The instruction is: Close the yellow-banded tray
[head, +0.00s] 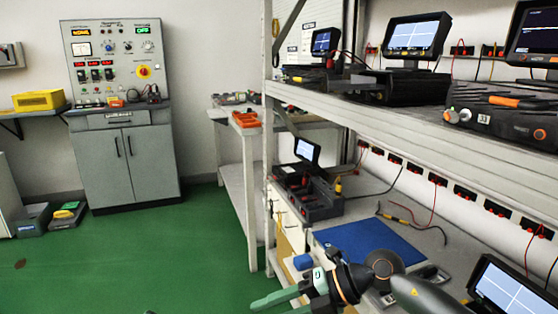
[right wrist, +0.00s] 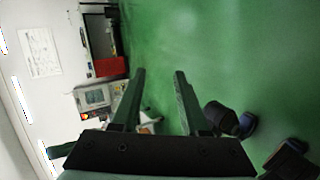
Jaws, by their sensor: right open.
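I cannot make out for sure a tray with a yellow band in either view. My right gripper (head: 272,305) shows at the bottom of the head view, in front of the bench rack, its green fingers pointing left over the floor. In the right wrist view the right gripper (right wrist: 160,72) has its two fingers apart, with only green floor between their tips. It touches nothing that I can see. My left gripper is not in view.
A metal rack (head: 440,103) with test units stands at right; a blue mat (head: 357,243) lies on its lower bench. A grey control cabinet (head: 127,165) stands at back left, near a yellow box (head: 38,100). Green floor (head: 160,265) is open at left.

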